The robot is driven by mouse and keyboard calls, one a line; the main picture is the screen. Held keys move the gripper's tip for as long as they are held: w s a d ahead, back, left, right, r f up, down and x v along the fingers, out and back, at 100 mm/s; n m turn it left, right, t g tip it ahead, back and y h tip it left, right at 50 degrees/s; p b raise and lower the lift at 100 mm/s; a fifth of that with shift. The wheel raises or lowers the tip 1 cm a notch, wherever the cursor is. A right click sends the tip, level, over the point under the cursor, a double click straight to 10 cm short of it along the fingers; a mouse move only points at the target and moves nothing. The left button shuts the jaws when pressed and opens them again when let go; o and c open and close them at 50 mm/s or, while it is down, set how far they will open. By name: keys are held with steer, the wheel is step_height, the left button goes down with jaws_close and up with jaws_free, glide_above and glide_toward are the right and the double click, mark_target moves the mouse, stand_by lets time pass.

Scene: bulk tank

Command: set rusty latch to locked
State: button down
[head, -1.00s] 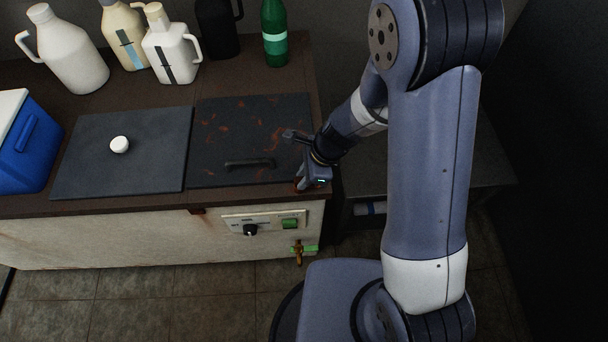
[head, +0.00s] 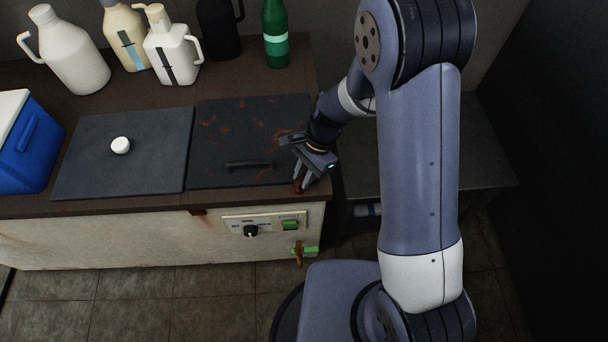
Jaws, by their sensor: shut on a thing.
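The rusty latch (head: 297,189) is a small red-brown piece at the front right corner of the tank top, beside the rust-stained dark lid (head: 228,135). It is mostly hidden by my fingers, so its setting cannot be read. My gripper (head: 302,183) points down over that corner, and its fingers are shut on the latch.
The rust-stained lid has a dark bar handle (head: 250,165) left of my gripper. A control panel with a black knob (head: 250,231) and a brass tap with green handle (head: 299,251) are on the front below. Jugs (head: 172,52) and a green bottle (head: 275,40) stand behind.

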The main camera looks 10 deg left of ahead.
steer(key=n, duration=0.2)
steer(key=n+h, duration=0.2)
steer(key=n, duration=0.1)
steer(key=shift+w+a+n+g+b, duration=0.15)
steer(key=shift+a+n+g+b, duration=0.15)
steer(key=shift+a+g+b, duration=0.1)
steer(key=shift+a+n+h+b, duration=0.15)
steer(key=shift+n+h, duration=0.3)
steer(key=shift+n, duration=0.7)
steer(key=shift+a+n+h+b, duration=0.15)
steer(key=shift+n+h, duration=0.3)
steer(key=shift+n, duration=0.7)
steer(key=shift+d, duration=0.1)
steer(key=c, duration=1.3)
jaws_free()
steer(key=v, duration=1)
steer(key=shift+w+r, duration=0.25)
steer(key=shift+r, duration=0.1)
steer(key=shift+f, duration=0.15)
